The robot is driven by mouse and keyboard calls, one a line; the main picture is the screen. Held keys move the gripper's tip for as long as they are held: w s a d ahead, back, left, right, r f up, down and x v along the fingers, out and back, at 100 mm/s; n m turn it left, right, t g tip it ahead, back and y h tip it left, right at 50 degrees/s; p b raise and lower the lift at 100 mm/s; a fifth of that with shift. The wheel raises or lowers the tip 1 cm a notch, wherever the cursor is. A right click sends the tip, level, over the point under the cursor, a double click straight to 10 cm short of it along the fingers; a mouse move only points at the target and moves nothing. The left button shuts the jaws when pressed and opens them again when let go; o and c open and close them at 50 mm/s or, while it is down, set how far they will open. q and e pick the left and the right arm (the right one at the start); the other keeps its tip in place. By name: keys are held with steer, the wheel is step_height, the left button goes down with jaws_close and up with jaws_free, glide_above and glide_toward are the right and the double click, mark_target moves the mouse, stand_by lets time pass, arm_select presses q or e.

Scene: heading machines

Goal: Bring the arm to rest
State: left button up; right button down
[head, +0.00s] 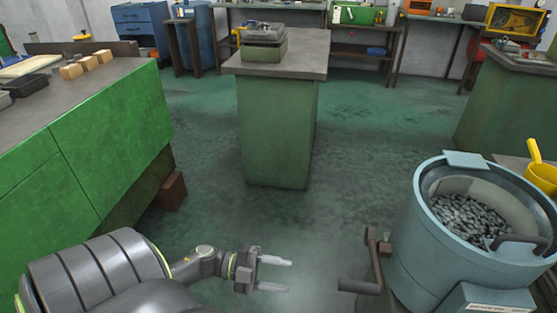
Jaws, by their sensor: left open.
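My left gripper (274,274) shows at the bottom, a little left of the middle. Its two grey fingers are apart and point right, with nothing between them. It is over the green floor, apart from the bench and the machine. Its arm comes in from the lower left corner. My right gripper is not in the picture.
A blue-grey drum (415,225) full of small metal pieces stands at right, with a crank handle (360,287) on its left side. A green bench (110,140) fills the left. A green pedestal table (278,130) stands ahead. The floor (235,225) between them is clear.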

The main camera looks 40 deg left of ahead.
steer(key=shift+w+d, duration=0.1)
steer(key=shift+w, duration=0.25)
